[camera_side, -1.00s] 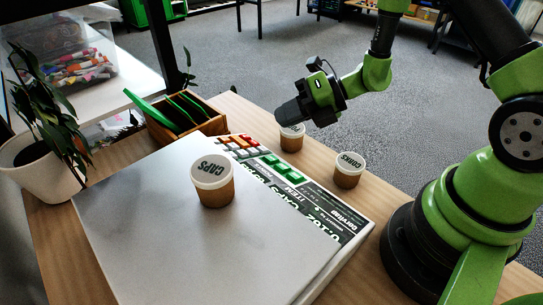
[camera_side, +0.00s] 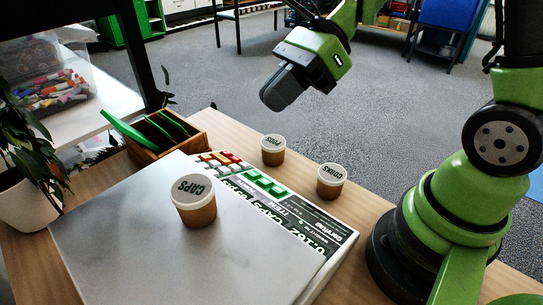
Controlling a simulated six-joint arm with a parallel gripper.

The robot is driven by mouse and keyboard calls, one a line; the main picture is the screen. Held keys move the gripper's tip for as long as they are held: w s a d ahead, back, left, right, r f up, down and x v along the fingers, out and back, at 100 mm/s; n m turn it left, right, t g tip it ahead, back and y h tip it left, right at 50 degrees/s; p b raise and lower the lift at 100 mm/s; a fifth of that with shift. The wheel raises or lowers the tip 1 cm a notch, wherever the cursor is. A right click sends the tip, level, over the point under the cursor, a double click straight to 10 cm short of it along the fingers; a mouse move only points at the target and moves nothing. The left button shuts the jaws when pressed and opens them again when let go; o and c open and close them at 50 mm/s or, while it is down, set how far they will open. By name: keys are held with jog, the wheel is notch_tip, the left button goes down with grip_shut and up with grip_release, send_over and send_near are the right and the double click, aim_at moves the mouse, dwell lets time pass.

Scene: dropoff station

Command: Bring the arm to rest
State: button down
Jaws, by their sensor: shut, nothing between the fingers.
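My gripper (camera_side: 272,98) is dark grey with its fingers closed, and nothing shows between them. It hangs in the air above the far edge of the table, angled down and left. It is apart from every object. My green and black arm rises at the right of the picture.
A jar labelled CAPS (camera_side: 194,203) stands on the silver scale (camera_side: 130,245). A jar labelled PODS (camera_side: 273,150) and a jar labelled COINS (camera_side: 331,181) stand on the wooden table (camera_side: 350,225) behind the scale. A wooden box (camera_side: 190,131) holds green items. A potted plant (camera_side: 28,205) is at left.

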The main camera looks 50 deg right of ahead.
jog(key=s+d+r+n+t+h, duration=0.1)
jog(key=s+r+n+h, duration=0.3)
jog(key=n, duration=0.5)
jog(key=s+d+r+n+t+h, duration=0.2)
jog(key=s+d+r+n+h, duration=0.1)
jog(key=s+n, duration=0.4)
jog(key=r+n, duration=0.1)
jog(key=n, duration=0.2)
jog(key=shift+s+d+r+t+h, duration=0.15)
jog(key=shift+s+d+t+h, duration=0.15)
jog(key=shift+h, duration=0.1)
